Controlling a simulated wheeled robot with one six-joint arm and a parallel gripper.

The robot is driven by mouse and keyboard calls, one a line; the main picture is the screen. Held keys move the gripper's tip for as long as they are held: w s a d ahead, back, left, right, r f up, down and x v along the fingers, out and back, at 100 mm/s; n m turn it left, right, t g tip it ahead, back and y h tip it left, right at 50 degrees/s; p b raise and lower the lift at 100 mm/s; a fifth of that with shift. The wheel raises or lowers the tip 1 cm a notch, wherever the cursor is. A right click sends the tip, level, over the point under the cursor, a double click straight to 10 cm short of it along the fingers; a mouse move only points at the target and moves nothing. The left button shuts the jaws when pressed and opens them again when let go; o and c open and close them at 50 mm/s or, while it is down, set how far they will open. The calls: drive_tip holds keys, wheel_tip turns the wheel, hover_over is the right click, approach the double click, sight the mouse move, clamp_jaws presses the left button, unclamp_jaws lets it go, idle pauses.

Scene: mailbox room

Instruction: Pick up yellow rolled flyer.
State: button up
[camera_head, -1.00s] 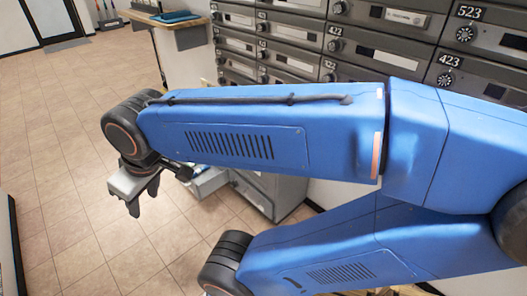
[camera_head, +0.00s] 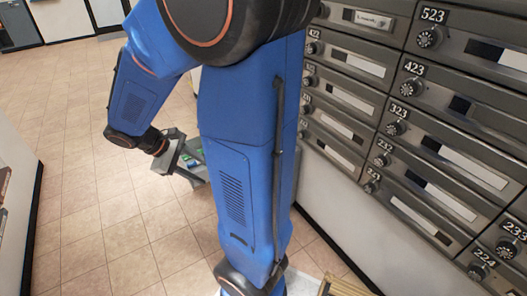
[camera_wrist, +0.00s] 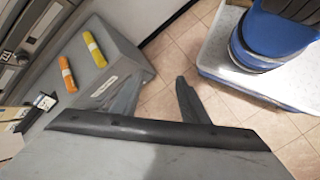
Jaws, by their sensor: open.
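The yellow rolled flyer (camera_wrist: 94,49) lies on the flat grey top of a box-like unit (camera_wrist: 122,58) in the upper left of the wrist view. An orange rolled flyer (camera_wrist: 68,74) lies beside it, to its left and apart from it. My gripper (camera_wrist: 157,92) is open, with nothing between its fingers. Floor tiles show through the gap. The yellow flyer is beyond and to the left of the fingers, not touched. In the head view my gripper (camera_head: 170,154) is beyond my blue arm, its fingers unclear. I cannot make out the yellow flyer there.
A wall of numbered grey mailboxes (camera_head: 420,130) stands on the right. A grey bin with green and blue contents (camera_head: 192,165) is partly hidden behind my arm. Tiled floor (camera_head: 85,200) is clear on the left. A shelf edge (camera_head: 5,190) is at the far left.

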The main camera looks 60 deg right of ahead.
drive_tip(key=w+d+f+n+g+h, duration=0.2)
drive_tip(key=w+d+f+n+h, duration=0.25)
drive_tip(key=d+f, duration=0.55)
drive_tip(key=w+d+f+n+g+h, duration=0.3)
drive_tip(key=w+d+f+n+h, duration=0.15)
drive_tip(key=d+f, duration=0.5)
drive_tip(key=shift+h, duration=0.4)
drive_tip(key=shift+r+x, duration=0.1)
drive_tip(key=shift+x, duration=3.3)
drive_tip(key=shift+r+x, duration=0.15)
drive_tip(key=shift+x, duration=3.2)
drive_tip(key=shift+w+d, duration=0.1)
drive_tip(key=shift+d, duration=0.05)
drive_tip(key=c, duration=0.9)
drive_tip(key=shift+o, duration=0.2)
drive_tip(key=shift+r, duration=0.3)
drive_tip(key=shift+r, duration=1.6)
drive_tip(key=shift+r+n, duration=0.1)
drive_tip(key=shift+n, duration=0.2)
